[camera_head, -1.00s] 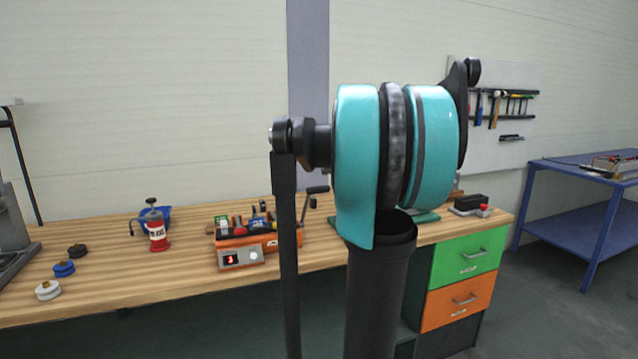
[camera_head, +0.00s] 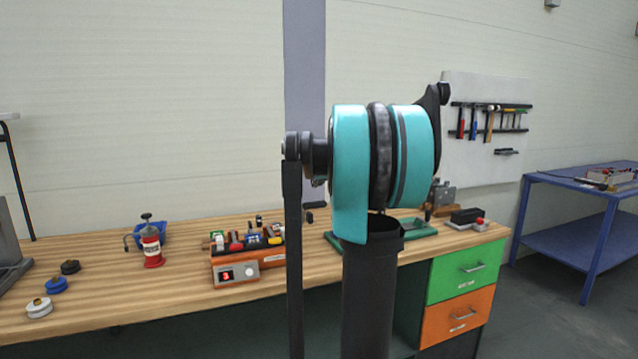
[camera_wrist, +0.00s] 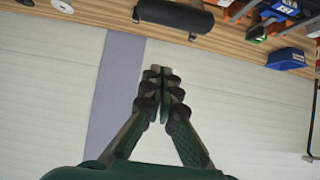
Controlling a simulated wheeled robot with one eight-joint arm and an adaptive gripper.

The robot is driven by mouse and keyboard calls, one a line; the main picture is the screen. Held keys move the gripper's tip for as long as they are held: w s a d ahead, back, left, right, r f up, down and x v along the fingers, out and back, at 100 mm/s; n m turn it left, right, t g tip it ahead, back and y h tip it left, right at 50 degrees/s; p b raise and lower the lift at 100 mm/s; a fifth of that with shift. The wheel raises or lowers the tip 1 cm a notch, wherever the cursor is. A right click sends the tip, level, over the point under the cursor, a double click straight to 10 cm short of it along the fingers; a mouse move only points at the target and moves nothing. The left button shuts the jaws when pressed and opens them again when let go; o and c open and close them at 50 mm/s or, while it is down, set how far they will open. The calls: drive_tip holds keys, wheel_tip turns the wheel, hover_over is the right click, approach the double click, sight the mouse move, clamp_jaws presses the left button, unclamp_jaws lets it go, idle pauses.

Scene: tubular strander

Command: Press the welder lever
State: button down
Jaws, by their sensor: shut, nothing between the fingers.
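The welder (camera_head: 236,271) is an orange box with a red lit digit and a round knob, near the middle of the wooden bench in the head view. A black lever handle (camera_head: 314,205) shows to its right, partly hidden behind my arm. In the wrist view, where the bench is at the top, a thick black cylinder (camera_wrist: 174,16) that looks like the lever handle lies at the top edge. My gripper (camera_wrist: 160,71) is shut and empty, its fingertips together and apart from the cylinder in the picture. The gripper is hidden in the head view.
Several small spools (camera_head: 56,285) lie further left. A green tray (camera_head: 420,229) is on the right, above the drawers (camera_head: 466,267). A blue table (camera_head: 580,178) stands at far right.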

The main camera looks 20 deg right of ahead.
drive_tip(key=shift+w+f, duration=0.25)
drive_tip(key=shift+f, duration=1.1)
drive_tip(key=shift+w+f, duration=0.25)
drive_tip(key=shift+f, duration=1.05)
drive_tip(key=shift+s, duration=0.1)
